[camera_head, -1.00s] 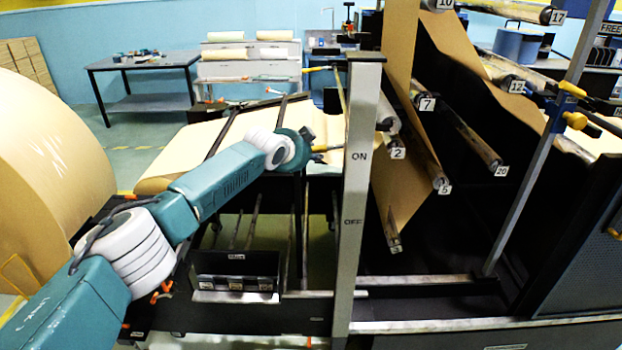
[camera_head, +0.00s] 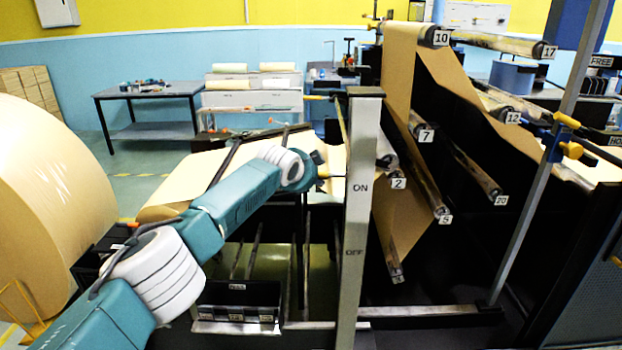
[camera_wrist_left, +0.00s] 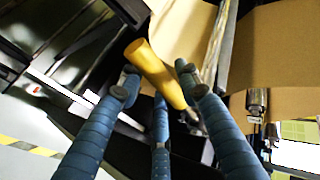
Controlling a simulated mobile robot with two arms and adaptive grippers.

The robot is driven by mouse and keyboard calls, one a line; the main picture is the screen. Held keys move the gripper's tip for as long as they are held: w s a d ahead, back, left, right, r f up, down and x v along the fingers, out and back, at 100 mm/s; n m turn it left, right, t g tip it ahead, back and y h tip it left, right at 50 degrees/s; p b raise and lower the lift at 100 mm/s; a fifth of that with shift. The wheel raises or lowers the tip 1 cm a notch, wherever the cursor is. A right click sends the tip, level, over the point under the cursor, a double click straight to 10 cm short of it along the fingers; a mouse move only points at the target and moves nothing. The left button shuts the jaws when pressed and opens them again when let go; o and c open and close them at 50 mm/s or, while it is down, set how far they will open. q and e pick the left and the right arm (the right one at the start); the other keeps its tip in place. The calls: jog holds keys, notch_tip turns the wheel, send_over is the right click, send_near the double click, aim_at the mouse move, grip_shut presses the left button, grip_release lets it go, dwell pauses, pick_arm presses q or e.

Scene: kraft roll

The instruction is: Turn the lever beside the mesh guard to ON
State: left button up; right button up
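A pale upright post (camera_head: 358,220) stands mid-view in the head view, with ON above OFF on its face. A yellow lever handle (camera_head: 323,176) shows just left of the post, near the height of the ON mark. My left gripper (camera_head: 312,172) is at that handle, its fingers mostly hidden. In the left wrist view, the yellow handle (camera_wrist_left: 157,75) runs between the spread blue fingers of my left gripper (camera_wrist_left: 158,88). The fingers look open around it; I cannot tell whether any touches. A perforated panel (camera_head: 598,255) is at the right edge. My right gripper is not in view.
A big kraft roll (camera_head: 40,190) stands at left. Numbered rollers and a brown paper web (camera_head: 398,90) fill the space right of the post. A slanted metal bar (camera_head: 545,165) crosses there. A work table (camera_head: 150,92) stands behind on open floor.

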pick_arm(q)
jog(key=shift+o, duration=0.4)
jog(key=shift+a, duration=0.1)
jog(key=v, duration=1.2)
